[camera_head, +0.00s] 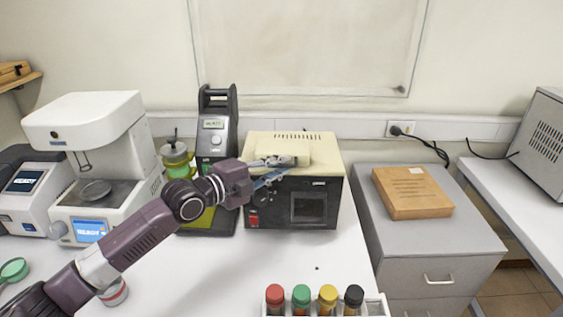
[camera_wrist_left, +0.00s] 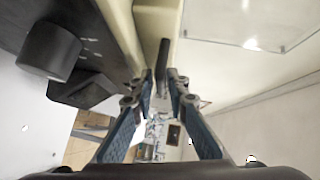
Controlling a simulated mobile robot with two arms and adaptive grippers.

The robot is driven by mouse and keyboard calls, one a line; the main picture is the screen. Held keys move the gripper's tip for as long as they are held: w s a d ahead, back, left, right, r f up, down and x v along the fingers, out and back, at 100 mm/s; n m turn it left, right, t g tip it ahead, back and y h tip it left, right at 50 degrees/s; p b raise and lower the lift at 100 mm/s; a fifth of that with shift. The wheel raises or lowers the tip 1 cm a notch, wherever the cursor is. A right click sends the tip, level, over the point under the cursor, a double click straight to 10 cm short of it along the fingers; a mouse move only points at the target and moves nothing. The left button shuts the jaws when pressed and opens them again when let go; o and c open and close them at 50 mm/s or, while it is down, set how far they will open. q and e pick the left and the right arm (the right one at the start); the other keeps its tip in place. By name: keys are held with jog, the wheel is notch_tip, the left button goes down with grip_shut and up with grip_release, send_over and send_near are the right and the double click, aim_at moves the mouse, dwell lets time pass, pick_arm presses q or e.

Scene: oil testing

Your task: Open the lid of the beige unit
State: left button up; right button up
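The beige unit (camera_head: 320,160) stands on the white table at the centre of the head view. It has a beige top, a black front with a dark screen and a red switch. Its raised beige lid (camera_head: 297,150) looks closed. My left gripper (camera_head: 279,163) is at the front edge of the lid and covers part of it. In the left wrist view its two fingers (camera_wrist_left: 160,88) are apart, with a dark bar (camera_wrist_left: 163,62) by the beige edge between the tips. I cannot tell whether they touch it. My right gripper is not in view.
A dark tester (camera_head: 217,130) stands close left of the unit, behind my left arm. A white instrument (camera_head: 85,122) is farther left. A rack of capped vials (camera_head: 376,305) is at the front. A wooden box (camera_head: 412,193) lies on the grey cabinet at right.

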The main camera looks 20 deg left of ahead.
pick_arm(q)
jog(key=shift+w+d, duration=0.15)
jog(key=shift+c, duration=0.2)
grip_shut()
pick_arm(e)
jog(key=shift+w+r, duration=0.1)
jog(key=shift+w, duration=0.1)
pick_arm(q)
jog(key=shift+w, duration=0.15)
